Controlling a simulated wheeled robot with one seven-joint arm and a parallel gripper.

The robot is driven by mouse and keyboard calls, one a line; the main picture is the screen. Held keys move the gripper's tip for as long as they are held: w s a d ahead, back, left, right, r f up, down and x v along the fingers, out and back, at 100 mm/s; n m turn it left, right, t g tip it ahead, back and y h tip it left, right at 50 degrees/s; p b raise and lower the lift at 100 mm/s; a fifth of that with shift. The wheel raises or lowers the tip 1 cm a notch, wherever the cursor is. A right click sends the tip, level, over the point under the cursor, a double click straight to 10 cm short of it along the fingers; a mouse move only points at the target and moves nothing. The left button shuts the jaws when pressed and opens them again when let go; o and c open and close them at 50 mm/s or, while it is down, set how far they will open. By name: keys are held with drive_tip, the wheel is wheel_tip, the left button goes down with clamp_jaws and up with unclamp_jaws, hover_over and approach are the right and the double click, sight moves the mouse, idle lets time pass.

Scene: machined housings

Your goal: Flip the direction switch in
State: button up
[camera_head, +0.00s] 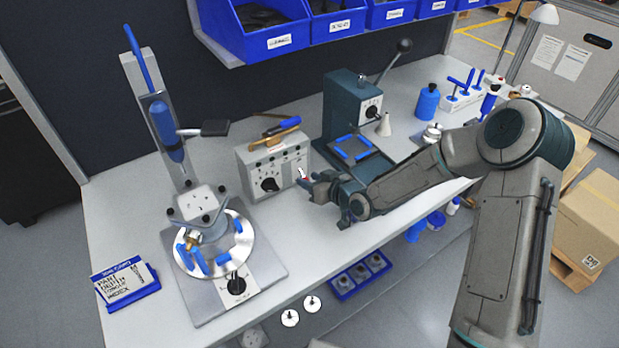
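A grey control box (268,166) stands on the bench at the middle. Its front has a black dial (269,184) and a row of small dark knobs above it. A small white and red switch lever (302,174) shows at the right end of its front. My gripper (314,188) is at the right of the box, with its fingertips close to this lever. I cannot tell whether they touch it. The fingers are small and dark here, and their gap is not clear.
A rotary fixture (265,280) with a round plate stands at the left, beside a blue-framed sign (127,284). A dark green machine (342,105) stands behind my gripper. Blue bins (265,35) hang above the back.

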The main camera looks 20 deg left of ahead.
drive_tip(key=shift+w+a+f, duration=0.2)
drive_tip(key=shift+w+a, duration=0.05)
drive_tip(key=shift+a, duration=0.1)
clamp_jaws()
